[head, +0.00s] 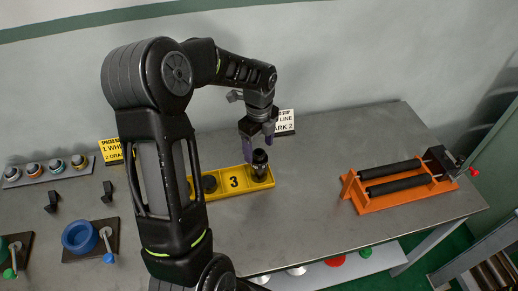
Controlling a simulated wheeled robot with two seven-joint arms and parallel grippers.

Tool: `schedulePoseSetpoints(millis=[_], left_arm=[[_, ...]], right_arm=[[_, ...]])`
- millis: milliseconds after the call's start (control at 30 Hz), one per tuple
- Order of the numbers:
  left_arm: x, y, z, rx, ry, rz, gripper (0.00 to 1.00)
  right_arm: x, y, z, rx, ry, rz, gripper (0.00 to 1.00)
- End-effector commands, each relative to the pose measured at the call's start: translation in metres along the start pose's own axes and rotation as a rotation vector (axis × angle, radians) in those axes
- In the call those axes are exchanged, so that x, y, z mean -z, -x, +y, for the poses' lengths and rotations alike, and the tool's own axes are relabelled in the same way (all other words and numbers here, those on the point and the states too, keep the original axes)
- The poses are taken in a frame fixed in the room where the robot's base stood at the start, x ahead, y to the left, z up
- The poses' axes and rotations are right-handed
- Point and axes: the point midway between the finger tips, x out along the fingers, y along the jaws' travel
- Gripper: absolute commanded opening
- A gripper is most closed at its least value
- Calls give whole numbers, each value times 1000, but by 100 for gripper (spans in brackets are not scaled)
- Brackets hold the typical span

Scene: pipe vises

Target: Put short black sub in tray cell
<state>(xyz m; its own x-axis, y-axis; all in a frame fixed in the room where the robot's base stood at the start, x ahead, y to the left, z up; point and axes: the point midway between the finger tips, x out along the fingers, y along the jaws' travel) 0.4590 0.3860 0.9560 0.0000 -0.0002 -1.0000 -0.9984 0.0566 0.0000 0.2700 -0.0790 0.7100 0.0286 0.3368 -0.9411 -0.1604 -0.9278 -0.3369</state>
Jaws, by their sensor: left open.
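A yellow tray (234,183) marked "3" lies on the grey table. A short black sub (260,168) stands upright in its right-hand cell. My left gripper (258,143) points down right over this sub, fingers open, close to its top. I cannot tell whether a finger touches it. Another dark round piece (209,184) sits in the tray's left part, partly hidden by my left arm. My right gripper is not in view.
An orange stand (400,191) with two black rollers is at the right. Sign cards (285,122) stand behind the tray. At the left are a blue ring vise (80,237) and a row of small fittings (57,167). Table between tray and stand is clear.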

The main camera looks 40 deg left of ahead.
Motion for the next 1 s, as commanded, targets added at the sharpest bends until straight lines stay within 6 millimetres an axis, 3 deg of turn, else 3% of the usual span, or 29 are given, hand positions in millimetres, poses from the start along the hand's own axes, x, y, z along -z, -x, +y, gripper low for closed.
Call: schedulePoseSetpoints(millis=[33,200,1000], left_arm=[[0,15,0,1,0,0,72],[0,30,0,1,0,0,72],[0,31,0,0,-1,0,72]], right_arm=[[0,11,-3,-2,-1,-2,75],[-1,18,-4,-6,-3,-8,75],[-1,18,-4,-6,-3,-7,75]])
